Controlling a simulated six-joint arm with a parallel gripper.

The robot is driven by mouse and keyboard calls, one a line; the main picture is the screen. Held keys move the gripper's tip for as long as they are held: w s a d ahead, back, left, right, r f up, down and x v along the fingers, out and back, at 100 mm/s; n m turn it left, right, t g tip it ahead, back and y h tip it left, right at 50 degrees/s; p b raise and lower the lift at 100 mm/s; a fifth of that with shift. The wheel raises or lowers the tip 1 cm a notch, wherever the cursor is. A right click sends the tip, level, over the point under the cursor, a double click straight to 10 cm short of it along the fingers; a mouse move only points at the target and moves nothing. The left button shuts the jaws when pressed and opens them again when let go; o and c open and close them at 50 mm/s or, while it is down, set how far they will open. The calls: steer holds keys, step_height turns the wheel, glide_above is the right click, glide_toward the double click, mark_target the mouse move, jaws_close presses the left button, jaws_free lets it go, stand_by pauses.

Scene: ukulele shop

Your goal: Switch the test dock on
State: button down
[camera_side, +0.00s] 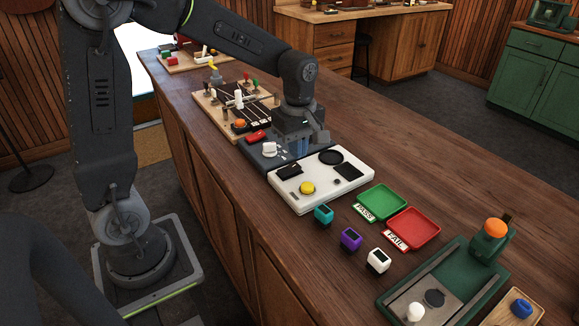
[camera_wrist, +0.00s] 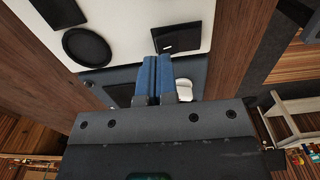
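The white console (camera_side: 322,186) on the bench looks like the test dock. On its top are a black rocker-like switch (camera_side: 289,171), a yellow button (camera_side: 307,188), a round black pad (camera_side: 331,157) and a dark screen (camera_side: 349,171). In the side view, my gripper (camera_side: 300,150) points down over the dark grey panel at the console's far edge. I cannot tell whether it touches anything.
The dark grey panel (camera_side: 257,155) carries a red part (camera_side: 256,136) and a white part (camera_side: 269,149). A wooden board with strings lies behind. Teal (camera_side: 323,214), purple (camera_side: 350,239) and white (camera_side: 378,261) gadgets, green (camera_side: 381,202) and red (camera_side: 413,228) trays and a green fixture stand in front.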

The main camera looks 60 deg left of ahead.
steer(key=shift+f, duration=1.3)
stand_by(0.5)
steer(key=shift+r, duration=3.55)
steer(key=shift+s+r, duration=0.1)
steer(key=shift+s, duration=0.05)
steer(key=s+d+r+m+t, duration=0.1)
steer(key=s+d+m+t, duration=0.1)
steer(key=s+m, duration=0.5)
steer(key=s+d+r+m+t, duration=0.2)
steer(key=s+d+m+t, duration=0.1)
steer(key=s+m, duration=0.5)
steer(key=m, duration=0.3)
steer(key=shift+s+r+t, duration=0.25)
steer(key=shift+s+t, duration=0.05)
